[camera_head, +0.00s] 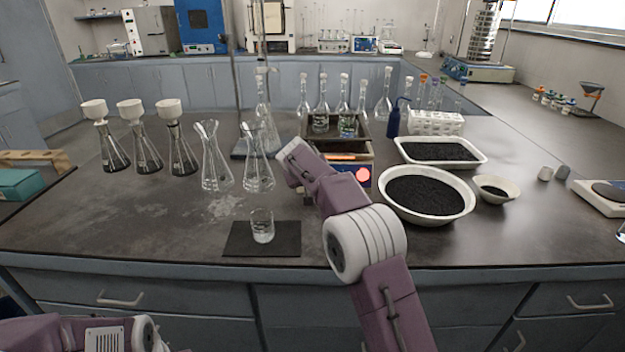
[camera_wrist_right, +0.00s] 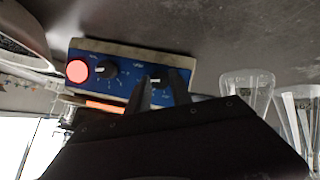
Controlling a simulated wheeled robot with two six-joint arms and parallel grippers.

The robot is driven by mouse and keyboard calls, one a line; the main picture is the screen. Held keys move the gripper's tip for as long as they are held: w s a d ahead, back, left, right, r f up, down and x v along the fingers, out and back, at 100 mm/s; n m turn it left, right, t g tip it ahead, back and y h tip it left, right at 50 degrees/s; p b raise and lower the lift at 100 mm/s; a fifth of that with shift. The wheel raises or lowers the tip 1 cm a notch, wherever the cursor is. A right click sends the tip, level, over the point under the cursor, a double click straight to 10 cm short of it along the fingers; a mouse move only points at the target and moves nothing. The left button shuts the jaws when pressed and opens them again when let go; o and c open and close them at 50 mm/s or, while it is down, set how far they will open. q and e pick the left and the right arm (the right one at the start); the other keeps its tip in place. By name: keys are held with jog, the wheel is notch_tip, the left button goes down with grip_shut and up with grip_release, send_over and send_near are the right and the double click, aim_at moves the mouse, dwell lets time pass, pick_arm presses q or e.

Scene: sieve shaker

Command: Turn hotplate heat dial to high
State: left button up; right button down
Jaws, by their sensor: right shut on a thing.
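The hotplate's blue front panel (camera_wrist_right: 127,72) shows in the right wrist view, with a round red light and two black dials. One dial (camera_wrist_right: 105,69) is free. The other dial (camera_wrist_right: 156,79) sits between the two dark fingers of my right gripper (camera_wrist_right: 160,82), which are shut on it. The dial labels are too small to read. In the head view my right arm covers most of the hotplate (camera_head: 362,176); only part of the blue panel and the red light show. My left gripper is out of view; only part of my left arm shows at the bottom left.
A beaker (camera_head: 262,226) stands on a black mat (camera_head: 240,245) in front of the hotplate. Glass flasks (camera_head: 214,165) stand to the left. A bowl of black grains (camera_head: 465,208) and a white tray (camera_head: 482,158) stand close on the right. The front left bench is clear.

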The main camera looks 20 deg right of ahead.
jog(key=shift+f, duration=0.2)
jog(key=c, duration=1.1)
grip_release()
jog(key=shift+c, duration=0.2)
jog(key=shift+r, duration=0.1)
jog(key=shift+s+a+r, duration=0.15)
jog(key=shift+s+r, duration=0.05)
jog(key=shift+r, duration=0.05)
jog(key=v, duration=0.8)
jog(key=shift+s+r, duration=0.1)
jog(key=shift+s, duration=0.05)
